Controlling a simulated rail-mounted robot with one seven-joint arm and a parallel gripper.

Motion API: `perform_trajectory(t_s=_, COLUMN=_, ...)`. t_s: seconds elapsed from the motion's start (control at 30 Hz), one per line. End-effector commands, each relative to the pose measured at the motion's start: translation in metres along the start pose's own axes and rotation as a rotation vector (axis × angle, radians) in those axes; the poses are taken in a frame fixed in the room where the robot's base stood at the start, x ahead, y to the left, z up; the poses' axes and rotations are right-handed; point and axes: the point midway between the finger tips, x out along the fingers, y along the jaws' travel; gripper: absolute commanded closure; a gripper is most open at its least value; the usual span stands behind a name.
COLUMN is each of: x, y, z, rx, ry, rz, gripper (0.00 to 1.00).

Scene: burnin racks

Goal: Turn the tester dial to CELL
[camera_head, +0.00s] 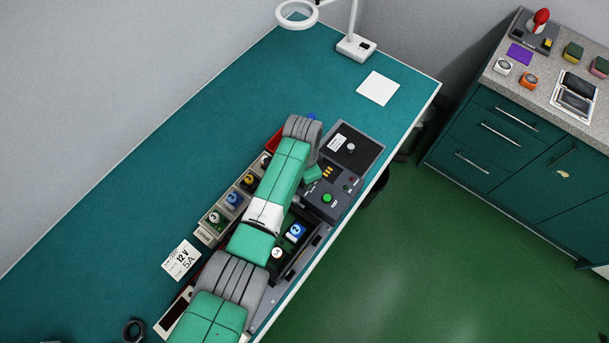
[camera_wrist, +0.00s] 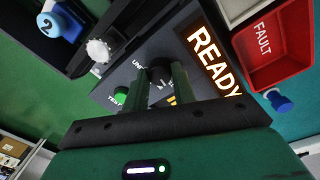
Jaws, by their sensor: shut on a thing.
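The tester (camera_head: 352,185) is a dark box at the front edge of the bench, partly covered by my arm. In the wrist view its face (camera_wrist: 128,72) shows a lit READY display, a green TEST button (camera_wrist: 120,97) and the black dial (camera_wrist: 160,68). My gripper (camera_wrist: 163,82) is shut on the dial, one finger on each side. Part of a label starting "UN" shows left of the dial. Other lettering is hidden by the fingers, and the dial's pointing direction cannot be told. In the head view the green button (camera_head: 327,198) shows beside my gripper (camera_head: 312,174).
A red FAULT bin (camera_wrist: 270,50) lies right of the tester in the wrist view, with a blue-capped object (camera_wrist: 280,101) beside it. A pale round knob (camera_wrist: 98,50) stands near the blue item marked 2 (camera_wrist: 62,23). A row of numbered items (camera_head: 233,199) and a 12 V 5A card (camera_head: 182,260) lie left of my arm.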

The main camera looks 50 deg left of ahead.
Motion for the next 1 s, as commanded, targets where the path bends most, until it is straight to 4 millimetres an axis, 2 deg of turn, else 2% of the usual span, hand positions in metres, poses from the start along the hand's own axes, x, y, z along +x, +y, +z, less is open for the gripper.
perform_trajectory(t_s=0.57, x=-0.0006, y=0.0000, z=-0.0004, rx=0.033, ry=-0.001, rz=0.000, gripper=0.97)
perform_trajectory(t_s=0.6, x=-0.0006, y=0.0000, z=-0.0004, rx=0.033, ry=-0.001, rz=0.000, gripper=0.70)
perform_trajectory(t_s=0.7, x=-0.0006, y=0.0000, z=-0.0004, rx=0.033, ry=-0.001, rz=0.000, gripper=0.52)
perform_trajectory(t_s=1.0, x=-0.0043, y=-0.0001, z=-0.0006, rx=0.033, ry=0.000, rz=-0.001, gripper=0.52)
